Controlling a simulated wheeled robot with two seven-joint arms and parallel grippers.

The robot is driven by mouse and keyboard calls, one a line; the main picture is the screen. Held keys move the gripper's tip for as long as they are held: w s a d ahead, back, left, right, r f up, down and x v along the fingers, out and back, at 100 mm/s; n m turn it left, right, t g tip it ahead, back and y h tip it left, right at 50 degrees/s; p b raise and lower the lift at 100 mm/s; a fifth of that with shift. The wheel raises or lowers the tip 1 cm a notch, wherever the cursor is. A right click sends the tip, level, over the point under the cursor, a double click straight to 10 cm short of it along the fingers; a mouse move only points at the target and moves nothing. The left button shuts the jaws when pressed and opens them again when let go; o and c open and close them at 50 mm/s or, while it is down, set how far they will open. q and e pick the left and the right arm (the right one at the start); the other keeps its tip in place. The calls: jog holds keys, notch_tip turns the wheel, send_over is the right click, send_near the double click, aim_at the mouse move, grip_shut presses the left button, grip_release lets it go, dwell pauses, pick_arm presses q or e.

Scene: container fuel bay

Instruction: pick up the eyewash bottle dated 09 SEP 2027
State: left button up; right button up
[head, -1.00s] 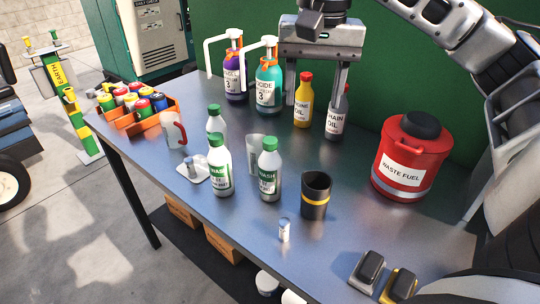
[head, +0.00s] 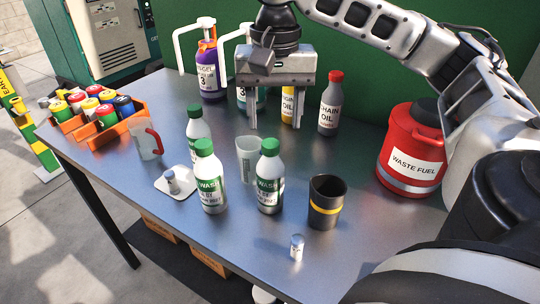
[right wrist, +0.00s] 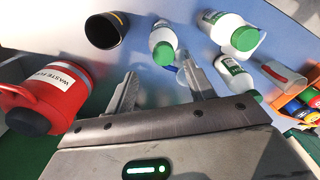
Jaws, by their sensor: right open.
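Three white eyewash bottles with green caps stand upright on the table in the head view: a back one (head: 198,130), a front left one (head: 211,190) and a front right one (head: 269,184). Their date print is too small to read surely. In the right wrist view, green-capped bottles show beyond the fingers: one near the middle (right wrist: 163,38), one upper right (right wrist: 226,27) and one below it (right wrist: 235,75). My right gripper (head: 274,124) is open and empty, fingers pointing down, behind the front right bottle in the head view. My left gripper is not in view.
A clear beaker (head: 249,160) and a black cup (head: 325,202) stand close to the front right bottle. A small vial (head: 297,248), red waste-fuel can (head: 412,155), chain oil bottle (head: 330,105), pump bottle (head: 208,72), jug (head: 146,140) and orange crate (head: 122,128) surround them. The front table is mostly clear.

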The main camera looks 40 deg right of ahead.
aim_at(270, 143)
jog(key=shift+a+f, duration=0.25)
jog(key=shift+f, duration=1.3)
jog(key=shift+a+f, duration=0.2)
jog(key=shift+f, duration=1.3)
grip_shut()
